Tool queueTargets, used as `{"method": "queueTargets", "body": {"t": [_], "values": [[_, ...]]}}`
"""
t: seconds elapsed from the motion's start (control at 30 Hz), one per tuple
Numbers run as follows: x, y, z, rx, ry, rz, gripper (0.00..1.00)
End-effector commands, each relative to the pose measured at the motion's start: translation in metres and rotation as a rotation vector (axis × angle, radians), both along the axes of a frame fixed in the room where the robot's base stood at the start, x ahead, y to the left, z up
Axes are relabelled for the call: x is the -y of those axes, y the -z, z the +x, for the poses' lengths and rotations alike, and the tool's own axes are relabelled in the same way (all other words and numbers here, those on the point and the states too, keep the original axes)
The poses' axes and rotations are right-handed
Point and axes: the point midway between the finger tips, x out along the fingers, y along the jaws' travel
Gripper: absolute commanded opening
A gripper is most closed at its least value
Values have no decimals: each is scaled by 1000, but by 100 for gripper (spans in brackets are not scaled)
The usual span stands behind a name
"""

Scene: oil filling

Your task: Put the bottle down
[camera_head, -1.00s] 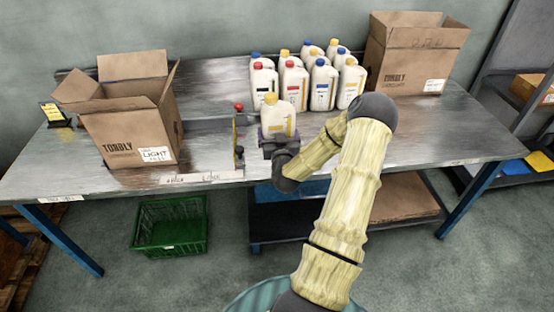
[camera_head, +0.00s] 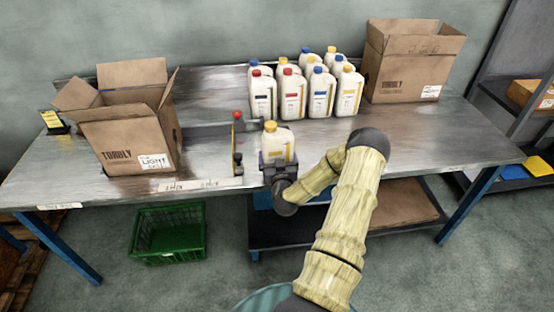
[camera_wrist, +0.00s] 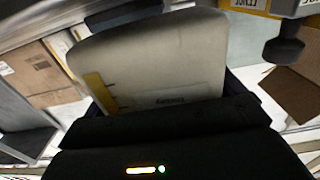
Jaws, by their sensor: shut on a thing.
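A white bottle with a yellow cap (camera_head: 277,143) is upright at the front of the metal table (camera_head: 220,160), just right of the small filling fixture. It also shows close up in the wrist view (camera_wrist: 150,65). My gripper (camera_head: 276,167) is shut on this bottle from the front, low on its body. I cannot tell whether the bottle's base touches the table, since my gripper hides it. In the wrist view the dark gripper body (camera_wrist: 165,125) covers the lower part of the bottle.
Several capped bottles (camera_head: 305,88) stand in rows behind. An open carton (camera_head: 130,135) marked "LIGHT" stands left, another carton (camera_head: 410,70) back right. The fixture (camera_head: 237,145) with red and black knobs is close left of the held bottle. A green crate (camera_head: 168,235) is on the floor.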

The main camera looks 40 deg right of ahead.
Motion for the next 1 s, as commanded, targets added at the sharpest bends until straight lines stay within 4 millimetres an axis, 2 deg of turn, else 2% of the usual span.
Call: {"method": "queueTargets", "body": {"t": [0.13, 0.5, 0.53, 0.57, 0.87, 1.0], "values": [[0, 11, 0, 4, 1, -1, 45], [0, 14, 1, 4, 0, -3, 45], [0, 16, 0, -1, 0, -1, 95], [0, 16, 0, -1, 0, -1, 100], [0, 12, 0, 0, 0, 0, 100], [-6, 15, -9, -1, -2, 1, 100]]}}
